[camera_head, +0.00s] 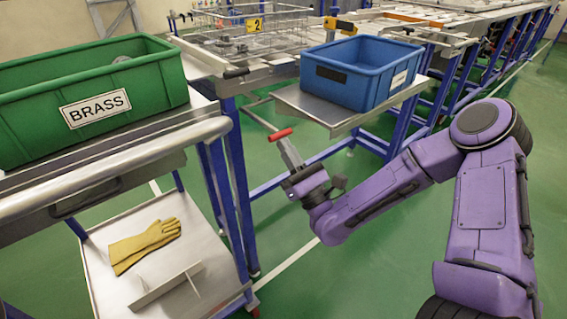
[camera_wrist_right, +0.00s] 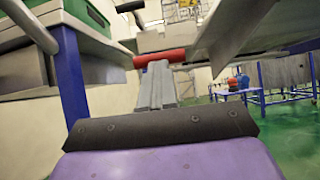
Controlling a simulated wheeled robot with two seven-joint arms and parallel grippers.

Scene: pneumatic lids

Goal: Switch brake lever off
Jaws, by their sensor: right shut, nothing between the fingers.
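The lever with the red grip (camera_head: 280,135) sticks out below the grey shelf under the blue bin, at the end of a thin grey rod. In the right wrist view the red grip (camera_wrist_right: 178,56) lies crosswise just beyond my fingertips. My right gripper (camera_head: 288,145) is shut and empty, with its tips right at the red grip. I cannot tell whether they touch it. Its closed grey fingers also show in the wrist view (camera_wrist_right: 157,72). My left gripper is not in view.
A blue bin (camera_head: 345,95) stands on the grey shelf (camera_head: 300,107) above the lever. A green BRASS bin (camera_head: 150,82) is on the left cart. Yellow gloves (camera_head: 145,245) lie on the cart's lower tray (camera_head: 105,285). Blue frame legs (camera_head: 238,170) stand left of my right gripper. Green floor (camera_head: 340,275) is open in front.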

